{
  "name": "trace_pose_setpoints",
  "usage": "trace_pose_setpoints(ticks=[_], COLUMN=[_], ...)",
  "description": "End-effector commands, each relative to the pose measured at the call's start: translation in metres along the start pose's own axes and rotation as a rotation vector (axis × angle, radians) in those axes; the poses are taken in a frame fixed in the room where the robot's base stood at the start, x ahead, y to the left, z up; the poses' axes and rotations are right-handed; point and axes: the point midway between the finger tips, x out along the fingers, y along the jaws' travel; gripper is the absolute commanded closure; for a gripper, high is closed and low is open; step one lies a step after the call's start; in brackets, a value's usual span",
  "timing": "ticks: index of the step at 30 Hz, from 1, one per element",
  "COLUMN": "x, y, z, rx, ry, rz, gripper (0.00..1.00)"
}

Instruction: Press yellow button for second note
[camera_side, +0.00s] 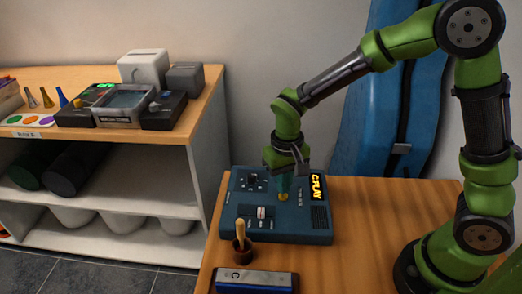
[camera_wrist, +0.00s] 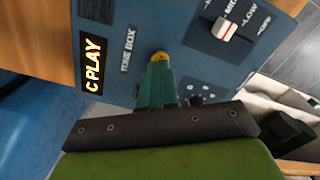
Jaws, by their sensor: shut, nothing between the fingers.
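The blue tone box (camera_side: 284,226) lies on the wooden table, and its panel fills much of the wrist view (camera_wrist: 150,20). Its yellow button (camera_side: 283,198) is round and small; it shows just beyond my fingertips in the wrist view (camera_wrist: 160,56). My gripper (camera_side: 283,186) is shut and empty, pointing down over the button. In the wrist view its teal fingers (camera_wrist: 158,70) overlap the button's near edge. I cannot tell whether they touch it. The lit display (camera_side: 317,187) reads "C PLAY" in yellow, also in the wrist view (camera_wrist: 91,63).
A slider with a white and red knob (camera_side: 261,212) sits on the box, beside LOW and MID marks in the wrist view. A brown cup with a wooden-handled tool (camera_side: 241,243) and a blue-silver harmonica-like item (camera_side: 254,282) stand in front. A shelf (camera_side: 205,150) is left.

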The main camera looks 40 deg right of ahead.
Motion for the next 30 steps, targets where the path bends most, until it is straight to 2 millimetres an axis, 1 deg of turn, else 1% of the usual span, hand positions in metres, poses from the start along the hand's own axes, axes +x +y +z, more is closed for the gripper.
trace_pose_setpoints(ticks=[24, 30], x=[-0.049, -0.053], y=[0.0, 0.0], z=[0.0, 0.0], rx=[0.0, 0.0], ry=[0.002, 0.001], rz=[-0.001, 0.0], gripper=[1.0, 1.0])
